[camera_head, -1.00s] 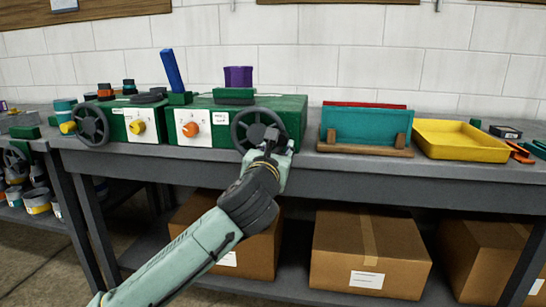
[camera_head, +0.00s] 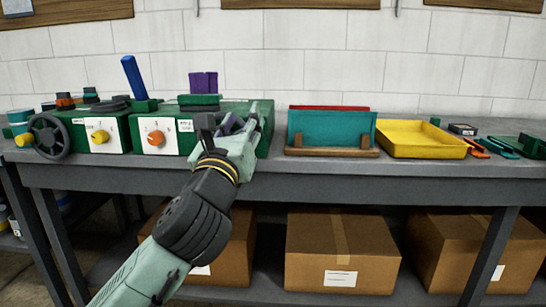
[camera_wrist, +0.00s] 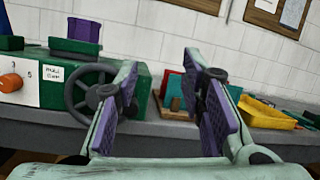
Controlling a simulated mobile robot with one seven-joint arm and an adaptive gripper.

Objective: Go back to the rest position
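My gripper (camera_head: 232,127) is raised in front of the right green machine (camera_head: 262,112), at about the height of the bench top. In the wrist view my gripper (camera_wrist: 164,100) has its two purple-padded fingers spread wide with nothing between them. Behind the left finger is the machine's dark handwheel (camera_wrist: 88,88). In the head view my gripper and wrist hide that handwheel. I cannot tell from the head view how far the fingers are from the machine.
The grey workbench (camera_head: 330,170) carries a teal panel on a wooden stand (camera_head: 333,128), a yellow tray (camera_head: 420,140) and orange and green clamps at the right. The left machine has a handwheel (camera_head: 48,136). Cardboard boxes (camera_head: 343,250) sit on the lower shelf. The white wall is behind.

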